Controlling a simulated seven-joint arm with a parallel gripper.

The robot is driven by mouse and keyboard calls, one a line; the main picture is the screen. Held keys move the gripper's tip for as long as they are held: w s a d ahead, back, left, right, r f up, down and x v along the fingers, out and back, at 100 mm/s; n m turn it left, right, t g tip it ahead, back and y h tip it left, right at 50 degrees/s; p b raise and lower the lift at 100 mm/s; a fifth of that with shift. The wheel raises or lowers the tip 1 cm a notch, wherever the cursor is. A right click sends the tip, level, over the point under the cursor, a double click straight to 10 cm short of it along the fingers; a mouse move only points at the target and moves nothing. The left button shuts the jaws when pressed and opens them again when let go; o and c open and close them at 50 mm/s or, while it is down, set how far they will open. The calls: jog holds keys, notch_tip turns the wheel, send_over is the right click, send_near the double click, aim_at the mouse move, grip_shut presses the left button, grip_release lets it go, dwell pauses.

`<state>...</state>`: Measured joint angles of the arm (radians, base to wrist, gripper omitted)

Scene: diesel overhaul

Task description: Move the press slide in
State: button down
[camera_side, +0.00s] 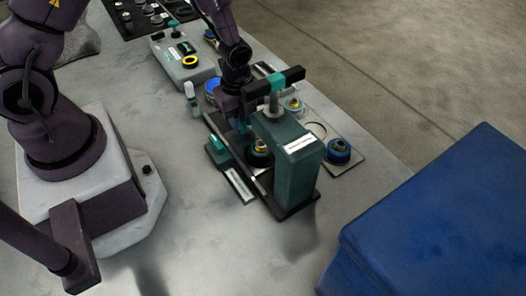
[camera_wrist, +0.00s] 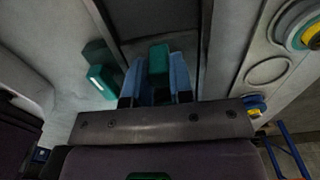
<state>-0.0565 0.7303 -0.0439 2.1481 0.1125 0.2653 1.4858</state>
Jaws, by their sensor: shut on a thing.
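The press (camera_side: 290,165) is a green block-shaped body with a T-shaped black and teal lever (camera_side: 275,90) on top, standing on a dark base. A dark ringed part with a yellowish centre (camera_side: 259,149) sits low beside the press body. My gripper (camera_side: 243,124) is low on the far left side of the press, partly hidden by its own links. In the wrist view, its two blue fingers (camera_wrist: 160,82) are shut on a green handle (camera_wrist: 158,62), which stands over a dark rail strip (camera_wrist: 160,22). How far the slide sits in the press is hidden.
A teal-topped block (camera_side: 218,149) stands left of the press; it also shows in the wrist view (camera_wrist: 104,80). A plate with blue ringed parts (camera_side: 339,150) and an empty round recess (camera_side: 316,130) lies right. A blue case (camera_side: 430,220) fills the lower right. The front table is clear.

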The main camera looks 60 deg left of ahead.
jog(key=shift+d, duration=0.15)
jog(key=shift+d, duration=1.7)
jog(key=c, duration=1.4)
grip_release()
jog(key=shift+d, duration=0.2)
jog(key=shift+c, duration=0.2)
jog(key=o, duration=0.4)
jog(key=shift+a, duration=0.1)
jog(key=shift+r, duration=2.75)
jog(key=shift+r, duration=2)
